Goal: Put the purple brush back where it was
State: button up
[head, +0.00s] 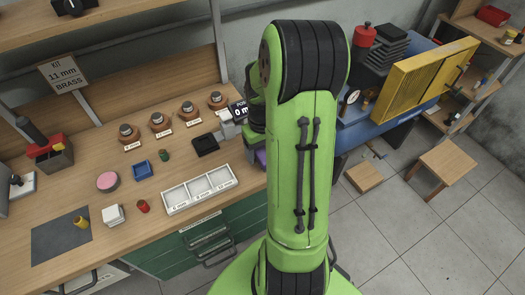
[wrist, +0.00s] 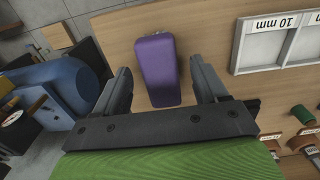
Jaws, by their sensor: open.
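The purple brush (wrist: 155,72) lies on the wooden bench top near its edge, seen as a long purple block in the wrist view. A small part of it shows beside my arm in the head view (head: 260,158); my arm covers the rest. My gripper (wrist: 161,72) is open, with one finger on each side of the brush. A gap shows between the brush and each finger, so they look apart. My gripper is mostly hidden behind my arm in the head view.
The white compartment tray (head: 200,206) lies left of the brush in the head view, with a black tray (head: 205,144) behind it. A blue machine (wrist: 45,92) stands beyond the bench edge. Labelled fittings (head: 158,120) line the bench's back. Bare wood surrounds the brush.

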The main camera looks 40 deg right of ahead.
aim_at(262, 153)
notch_tip(262, 153, up, 11)
jog(key=p, duration=0.3)
jog(key=s+a+r+n+t, duration=0.1)
jog(key=s+a+r, duration=0.3)
jog(key=a, duration=0.6)
jog(key=s+a+r+n+t, duration=0.2)
jog(key=s+a+r+t, duration=0.2)
jog(key=a, duration=0.6)
jog(key=shift+s+r+t, duration=0.3)
jog(key=shift+s+r, duration=0.45)
jog(key=shift+s, duration=0.5)
